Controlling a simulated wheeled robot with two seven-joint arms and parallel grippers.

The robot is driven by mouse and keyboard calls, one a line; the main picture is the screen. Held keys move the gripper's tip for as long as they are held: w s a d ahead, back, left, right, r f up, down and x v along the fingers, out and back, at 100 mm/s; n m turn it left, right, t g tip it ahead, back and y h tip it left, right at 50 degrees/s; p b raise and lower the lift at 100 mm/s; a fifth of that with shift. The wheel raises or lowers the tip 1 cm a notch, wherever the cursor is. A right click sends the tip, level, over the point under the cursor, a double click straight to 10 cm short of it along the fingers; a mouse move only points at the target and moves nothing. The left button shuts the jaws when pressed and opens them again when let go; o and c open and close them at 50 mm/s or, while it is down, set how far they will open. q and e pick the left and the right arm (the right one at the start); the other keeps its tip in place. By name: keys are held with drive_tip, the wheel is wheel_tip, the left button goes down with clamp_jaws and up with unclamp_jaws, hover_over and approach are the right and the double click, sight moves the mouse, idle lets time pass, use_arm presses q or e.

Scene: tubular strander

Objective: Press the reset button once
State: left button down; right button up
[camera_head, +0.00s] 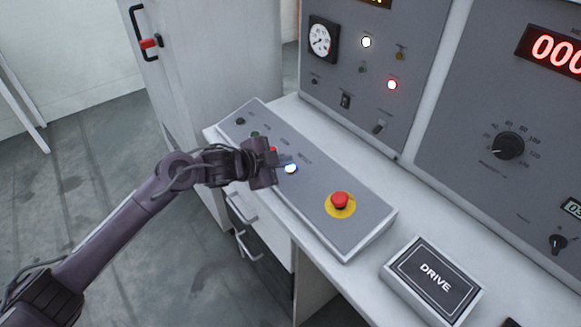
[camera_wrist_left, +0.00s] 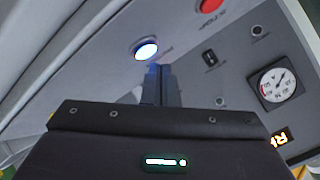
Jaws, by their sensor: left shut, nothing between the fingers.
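A lit blue-white button (camera_head: 291,169) sits on the sloped grey control panel (camera_head: 310,185), between a red button (camera_head: 272,149) and the red emergency stop (camera_head: 340,201). The small label beside it is too blurred to read surely as reset. My left gripper (camera_head: 279,170) is shut and empty, close beside the lit button on its left. In the left wrist view the shut fingers (camera_wrist_left: 161,84) point towards the panel, and the lit button (camera_wrist_left: 146,49) shows just past their tips, slightly left. I cannot tell whether they touch. My right gripper is out of view.
A green button (camera_head: 255,134) and a black knob (camera_head: 240,121) are farther up the panel; my gripper partly covers the red button. A DRIVE box (camera_head: 433,280) lies on the white desk at right. An upright instrument cabinet (camera_head: 400,70) stands behind.

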use_arm(q)
drive_tip(key=shift+f, duration=0.15)
idle(0.7)
drive_tip(key=shift+w+d+f, duration=0.1)
drive_tip(key=shift+d+f, duration=0.05)
drive_tip(key=shift+f, duration=0.1)
drive_tip(key=shift+f+b, duration=0.4)
drive_tip(key=shift+b, duration=0.05)
idle(0.5)
idle(0.4)
drive_tip(key=shift+r+p, duration=0.8)
drive_tip(key=shift+p, duration=0.05)
drive_tip(key=shift+r, duration=0.1)
drive_tip(key=r+p, duration=0.1)
drive_tip(key=a+r+p, duration=0.1)
drive_tip(key=r+p, duration=0.1)
drive_tip(key=s+r+p, duration=0.1)
drive_tip(key=p, duration=0.1)
drive_tip(key=shift+a+r, duration=0.2)
drive_tip(key=shift+r, duration=0.1)
